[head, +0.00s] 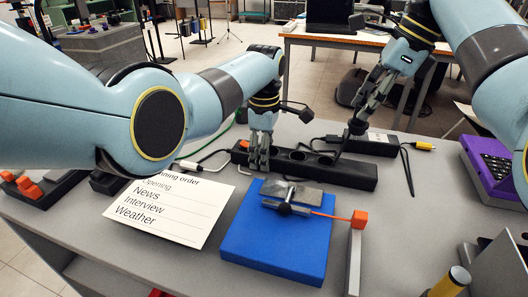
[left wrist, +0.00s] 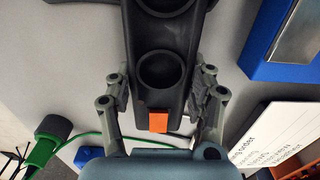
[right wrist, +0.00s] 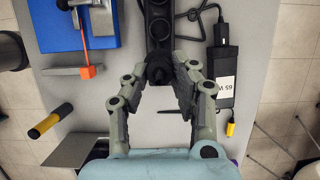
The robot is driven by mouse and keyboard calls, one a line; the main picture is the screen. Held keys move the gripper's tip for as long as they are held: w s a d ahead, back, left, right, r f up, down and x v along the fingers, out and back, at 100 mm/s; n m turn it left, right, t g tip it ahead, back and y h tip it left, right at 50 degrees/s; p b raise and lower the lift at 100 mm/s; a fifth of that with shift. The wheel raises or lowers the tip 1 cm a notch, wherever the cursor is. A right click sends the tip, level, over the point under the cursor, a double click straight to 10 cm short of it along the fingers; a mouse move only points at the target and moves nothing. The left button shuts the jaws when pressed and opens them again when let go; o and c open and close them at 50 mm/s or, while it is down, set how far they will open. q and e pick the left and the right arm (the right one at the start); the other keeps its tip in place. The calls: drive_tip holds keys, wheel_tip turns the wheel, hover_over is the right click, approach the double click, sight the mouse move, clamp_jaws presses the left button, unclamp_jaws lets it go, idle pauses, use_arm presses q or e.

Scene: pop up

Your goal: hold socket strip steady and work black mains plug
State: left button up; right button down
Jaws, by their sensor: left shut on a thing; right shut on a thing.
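The black socket strip (head: 300,171) lies across the grey table, with round sockets and an orange switch (left wrist: 158,121) at its left end. My left gripper (head: 260,160) is shut across that end, one finger on each long side, as the left wrist view shows. The black mains plug (right wrist: 158,72) is at the strip's other end in the right wrist view. My right gripper (head: 354,128) is shut on the plug, with fingers on both sides of it. How deep the plug sits in its socket is hidden.
A blue block with a metal clamp (head: 270,246) and an orange-tipped lever stands in front of the strip. A printed card (head: 170,208) lies at left. A black power brick (right wrist: 221,78) with cables lies behind the strip. A purple case (head: 490,165) stands at right.

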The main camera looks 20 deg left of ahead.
idle(0.3)
use_arm(q)
drive_tip(key=o, duration=1.6)
